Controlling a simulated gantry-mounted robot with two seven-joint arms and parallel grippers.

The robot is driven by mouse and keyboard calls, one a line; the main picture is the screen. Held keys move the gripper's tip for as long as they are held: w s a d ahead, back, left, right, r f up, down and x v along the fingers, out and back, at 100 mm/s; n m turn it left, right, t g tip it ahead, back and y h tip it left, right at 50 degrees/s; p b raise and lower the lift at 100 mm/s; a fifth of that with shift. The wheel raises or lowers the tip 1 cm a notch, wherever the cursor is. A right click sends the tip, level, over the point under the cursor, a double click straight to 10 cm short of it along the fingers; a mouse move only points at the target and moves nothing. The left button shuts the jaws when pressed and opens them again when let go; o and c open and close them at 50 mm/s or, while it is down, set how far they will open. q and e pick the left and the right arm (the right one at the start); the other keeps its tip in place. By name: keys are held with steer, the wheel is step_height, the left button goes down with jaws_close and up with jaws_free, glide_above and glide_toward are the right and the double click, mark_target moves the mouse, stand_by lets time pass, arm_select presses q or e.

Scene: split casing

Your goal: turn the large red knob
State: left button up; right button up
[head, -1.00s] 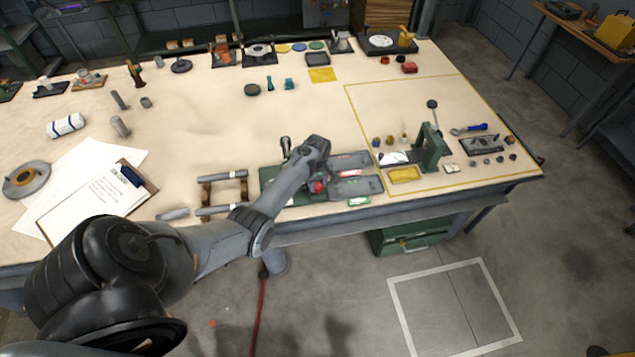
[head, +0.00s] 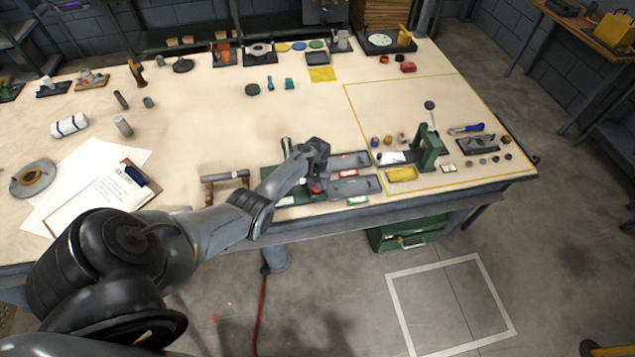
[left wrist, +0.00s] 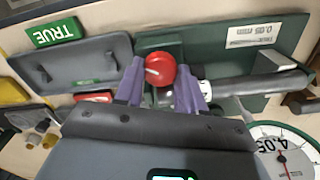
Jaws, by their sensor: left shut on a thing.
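The large red knob (left wrist: 160,70) has a white line on its face and sits at a green fixture (left wrist: 210,52) in the left wrist view. In the head view the knob (head: 316,187) is a small red patch under my left gripper (head: 314,182). The two purple fingers of my left gripper (left wrist: 161,88) stand on either side of the knob and are shut on it. A grey cylindrical bar (left wrist: 255,84) lies to the right of the knob. My right gripper is not in view.
A dial gauge (left wrist: 282,155) is at the lower right of the left wrist view. A grey tray (left wrist: 75,60) and a green TRUE label (left wrist: 53,30) lie left of the knob. A green press (head: 429,150) stands to the right on the table.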

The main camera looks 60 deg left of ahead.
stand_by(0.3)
arm_select(q)
steer(key=o, duration=1.1)
steer(key=shift+c, duration=0.2)
steer(key=shift+r+p, duration=0.3)
steer(key=shift+r, duration=0.2)
step_height(320, 180, up, 10)
steer(key=p, duration=0.2)
steer(key=shift+f, duration=0.15)
steer(key=shift+s, duration=0.1)
